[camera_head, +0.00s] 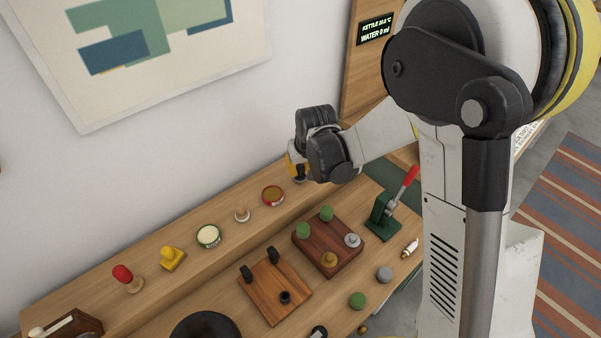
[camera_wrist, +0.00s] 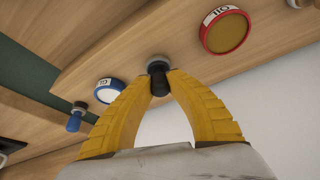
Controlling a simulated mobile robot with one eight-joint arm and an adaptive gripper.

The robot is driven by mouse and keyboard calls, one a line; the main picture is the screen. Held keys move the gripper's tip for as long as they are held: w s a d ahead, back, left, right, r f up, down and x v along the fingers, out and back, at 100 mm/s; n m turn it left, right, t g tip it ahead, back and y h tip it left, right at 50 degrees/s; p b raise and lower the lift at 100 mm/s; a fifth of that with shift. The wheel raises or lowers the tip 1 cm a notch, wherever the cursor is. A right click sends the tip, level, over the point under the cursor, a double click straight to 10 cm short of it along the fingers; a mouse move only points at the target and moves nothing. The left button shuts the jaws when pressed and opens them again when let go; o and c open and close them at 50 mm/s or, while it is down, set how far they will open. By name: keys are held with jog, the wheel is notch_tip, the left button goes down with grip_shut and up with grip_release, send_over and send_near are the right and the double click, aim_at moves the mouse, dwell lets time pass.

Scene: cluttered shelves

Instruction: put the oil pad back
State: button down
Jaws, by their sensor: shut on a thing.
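The oil pad (camera_wrist: 225,32) is a round red tin with a gold-brown top and a white label reading OIL. In the head view, a matching red tin (camera_head: 273,194) lies on the raised back shelf, left of my gripper. My gripper (camera_wrist: 159,84) has yellow fingers closed on a small black-handled stamp (camera_wrist: 159,68) with a grey round end. In the head view, my gripper (camera_head: 298,176) hangs over the shelf's far part, and my dark wrist hides most of it. I cannot tell whether the stamp touches the shelf.
A blue tin (camera_wrist: 107,91) and blue stamp (camera_wrist: 76,118) lie nearby. The shelf holds a green-rimmed tin (camera_head: 208,236), yellow stamp (camera_head: 172,258) and red stamp (camera_head: 126,277). A dark wooden block (camera_head: 328,262) and red-handled press (camera_head: 388,211) stand on the lower table.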

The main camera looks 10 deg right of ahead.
jog(key=shift+f, duration=0.1)
jog(key=c, duration=1.4)
grip_release()
jog(key=shift+f, duration=0.15)
jog(key=shift+r, duration=0.35)
jog(key=s+d+r+m+t+p, duration=0.15)
jog(key=s+d+r, duration=0.25)
jog(key=s+r, duration=0.45)
jog(key=s+d+r+p, duration=0.3)
jog(key=s+r, duration=0.2)
jog(key=r, duration=0.6)
jog(key=shift+m+t+h, duration=0.5)
jog(key=shift+m+t, duration=0.05)
jog(key=shift+t, duration=0.2)
jog(key=s+d, duration=0.1)
jog(key=s, duration=0.2)
jog(key=s+d+r, duration=0.1)
jog(key=s+d, duration=0.1)
jog(key=s, duration=0.2)
jog(key=s+d+r, duration=0.1)
jog(key=s+d, duration=0.1)
jog(key=s, duration=0.2)
jog(key=shift+d+r, duration=0.2)
jog(key=shift+r, duration=0.05)
